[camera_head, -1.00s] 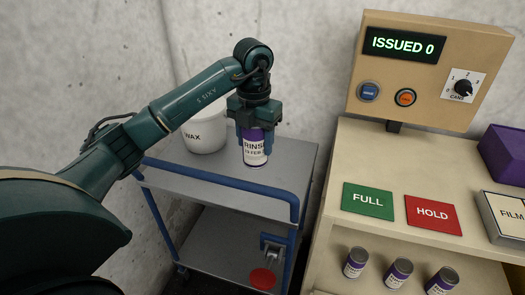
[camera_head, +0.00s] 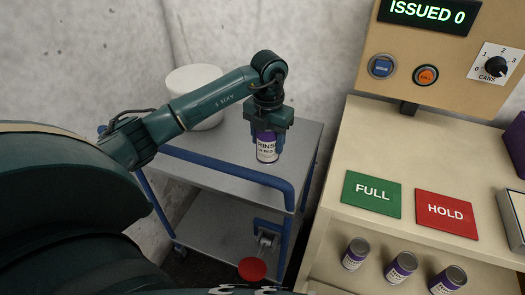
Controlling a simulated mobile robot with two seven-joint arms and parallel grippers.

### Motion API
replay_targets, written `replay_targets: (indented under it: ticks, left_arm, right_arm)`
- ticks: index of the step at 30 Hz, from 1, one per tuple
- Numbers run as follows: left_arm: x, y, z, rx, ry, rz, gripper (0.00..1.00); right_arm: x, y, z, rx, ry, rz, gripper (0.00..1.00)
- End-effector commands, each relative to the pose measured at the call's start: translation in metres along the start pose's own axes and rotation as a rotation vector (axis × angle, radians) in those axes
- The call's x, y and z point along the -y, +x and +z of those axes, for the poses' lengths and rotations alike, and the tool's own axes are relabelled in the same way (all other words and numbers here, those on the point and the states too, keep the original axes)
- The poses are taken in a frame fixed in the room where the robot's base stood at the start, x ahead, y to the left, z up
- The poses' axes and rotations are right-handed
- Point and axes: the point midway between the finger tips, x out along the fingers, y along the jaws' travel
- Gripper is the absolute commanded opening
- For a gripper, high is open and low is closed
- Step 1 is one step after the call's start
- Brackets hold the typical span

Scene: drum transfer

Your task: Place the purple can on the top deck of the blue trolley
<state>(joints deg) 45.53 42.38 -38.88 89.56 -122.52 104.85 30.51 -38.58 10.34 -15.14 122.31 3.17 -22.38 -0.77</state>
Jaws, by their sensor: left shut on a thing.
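The purple can (camera_head: 267,149) with a white label is held upright in my left gripper (camera_head: 267,132), which is shut on its upper part. It is over the grey top deck (camera_head: 223,158) of the blue trolley (camera_head: 228,171). Its base is at or close to the deck; I cannot tell whether it touches. The fingers hide the can's top and part of its sides. My right gripper is not in view.
A white tub (camera_head: 196,92) stands at the deck's back, partly behind my left arm. A beige counter (camera_head: 375,148) to the right bears a green FULL mat (camera_head: 371,194) and a red HOLD mat (camera_head: 446,213). Several purple cans (camera_head: 401,267) stand on the shelf below.

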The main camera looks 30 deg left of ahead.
Motion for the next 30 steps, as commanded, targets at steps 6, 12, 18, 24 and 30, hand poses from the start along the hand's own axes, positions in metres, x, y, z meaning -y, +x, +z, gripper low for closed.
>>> replay_targets:
  ticks: [6, 12, 18, 24, 30]
  left_arm:
    - [0.000, 0.018, 0.001, 0.002, -0.001, -0.001, 0.20]
    - [0.001, 0.046, 0.000, -0.001, 0.000, -0.002, 0.20]
    - [0.000, 0.052, 0.001, 0.004, -0.001, -0.001, 0.20]
    - [0.000, 0.055, 0.001, 0.003, 0.000, 0.000, 0.20]
    - [0.000, 0.056, 0.000, 0.001, 0.000, 0.000, 0.66]
  right_arm:
    - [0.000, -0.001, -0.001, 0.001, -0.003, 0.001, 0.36]
    - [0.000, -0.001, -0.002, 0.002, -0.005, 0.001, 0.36]
    - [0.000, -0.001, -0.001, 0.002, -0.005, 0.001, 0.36]
    - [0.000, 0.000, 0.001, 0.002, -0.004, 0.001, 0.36]
    - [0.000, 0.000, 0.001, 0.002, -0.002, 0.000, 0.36]
